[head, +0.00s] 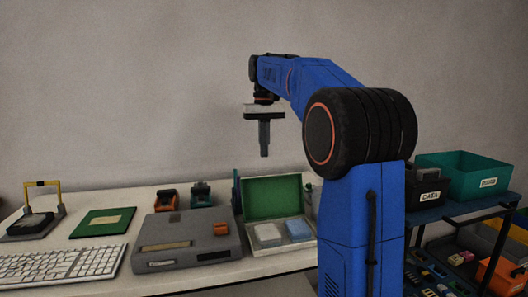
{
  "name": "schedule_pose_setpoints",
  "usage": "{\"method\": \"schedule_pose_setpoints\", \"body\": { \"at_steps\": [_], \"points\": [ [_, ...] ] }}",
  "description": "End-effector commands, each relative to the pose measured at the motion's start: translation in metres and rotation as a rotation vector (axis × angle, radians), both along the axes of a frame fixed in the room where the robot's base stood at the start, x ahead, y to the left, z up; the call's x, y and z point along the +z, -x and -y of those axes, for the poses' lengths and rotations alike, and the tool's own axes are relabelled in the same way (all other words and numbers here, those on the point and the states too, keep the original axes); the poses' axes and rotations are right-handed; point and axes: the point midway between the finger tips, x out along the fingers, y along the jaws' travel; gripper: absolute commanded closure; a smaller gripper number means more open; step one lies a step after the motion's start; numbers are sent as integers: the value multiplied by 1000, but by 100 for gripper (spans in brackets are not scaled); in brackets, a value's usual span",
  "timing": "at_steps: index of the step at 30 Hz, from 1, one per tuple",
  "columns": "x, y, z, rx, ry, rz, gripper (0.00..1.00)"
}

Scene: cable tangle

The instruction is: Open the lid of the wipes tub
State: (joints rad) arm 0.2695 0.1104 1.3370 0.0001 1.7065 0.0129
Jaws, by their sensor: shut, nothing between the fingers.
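My gripper (264,154) hangs from the arm, pointing down, above the back of the white table. Its fingers are together and hold nothing. It is well clear of everything below it. No thing in view is clearly marked as the wipes tub. A shallow box (279,246) on the table below and slightly right of my gripper holds a white pad and a blue pad. Its green lid (272,197) stands raised at the back. A small greyish upright thing (309,194) shows beside the box, partly hidden by my arm, and I cannot tell what it is.
A grey device (187,238) with an orange part sits left of the box. A white keyboard (65,263), a green board (103,222) and a yellow-handled device (36,215) lie further left. A teal bin (463,175) and a "DATA" box (427,188) stand on a cart at right.

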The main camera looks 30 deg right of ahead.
Motion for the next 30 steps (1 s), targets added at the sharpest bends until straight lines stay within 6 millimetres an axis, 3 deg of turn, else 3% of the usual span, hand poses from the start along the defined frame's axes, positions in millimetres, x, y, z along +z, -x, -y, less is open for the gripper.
{"method": "schedule_pose_setpoints", "body": {
  "at_steps": [13,21,30],
  "points": [
    [-79,2,-1,2,-1,-3,100],
    [-68,30,-9,2,0,0,100],
    [-65,37,-11,2,0,0,100]
  ]
}}
